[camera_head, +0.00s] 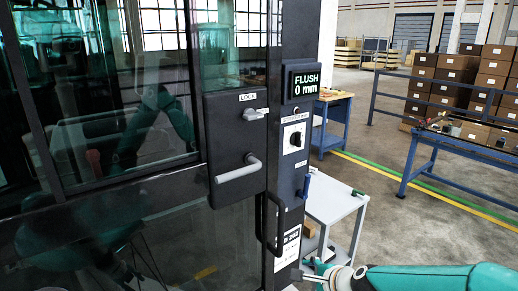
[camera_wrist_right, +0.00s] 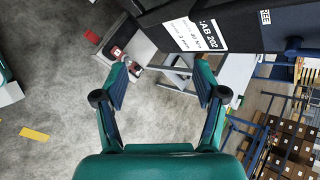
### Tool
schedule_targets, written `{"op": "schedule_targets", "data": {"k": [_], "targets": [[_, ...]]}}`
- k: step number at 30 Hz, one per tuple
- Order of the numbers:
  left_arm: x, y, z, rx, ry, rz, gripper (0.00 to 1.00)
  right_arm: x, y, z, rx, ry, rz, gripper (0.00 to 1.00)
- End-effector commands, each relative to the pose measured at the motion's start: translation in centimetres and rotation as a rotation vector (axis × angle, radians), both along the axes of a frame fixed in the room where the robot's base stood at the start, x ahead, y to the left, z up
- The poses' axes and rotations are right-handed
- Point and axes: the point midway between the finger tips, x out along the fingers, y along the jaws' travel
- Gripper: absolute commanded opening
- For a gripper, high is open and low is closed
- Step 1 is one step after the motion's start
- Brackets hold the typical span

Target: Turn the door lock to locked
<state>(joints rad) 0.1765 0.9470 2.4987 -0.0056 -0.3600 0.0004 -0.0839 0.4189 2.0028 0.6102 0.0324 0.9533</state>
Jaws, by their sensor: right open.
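The dark cab door fills the left of the head view. A small grey lock lever (camera_head: 254,114) sits under the LOCK label (camera_head: 247,97), pointing roughly sideways. Below it is a larger grey door handle (camera_head: 238,170). A screen (camera_head: 304,84) beside the door reads FLUSH 0 mm. My right gripper (camera_wrist_right: 163,78) is open and empty. In the head view it is low at the bottom edge, partly cut off, well below the lock lever and to its right. My left gripper is not in view directly; only teal reflections show in the door glass.
A dark vertical grab bar (camera_head: 274,222) stands out from the door edge. A black rotary switch (camera_head: 296,138) is on the post. A light grey trolley (camera_head: 332,197) stands right of the post. A blue workbench and stacked boxes (camera_head: 483,70) are farther back.

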Motion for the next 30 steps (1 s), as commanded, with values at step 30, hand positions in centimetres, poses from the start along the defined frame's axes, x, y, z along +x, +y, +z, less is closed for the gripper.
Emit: {"op": "schedule_targets", "data": {"k": [30], "targets": [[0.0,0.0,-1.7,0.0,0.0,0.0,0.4,3.2,7.0,38.6,1.216,-0.063,-0.287,0.71]]}}
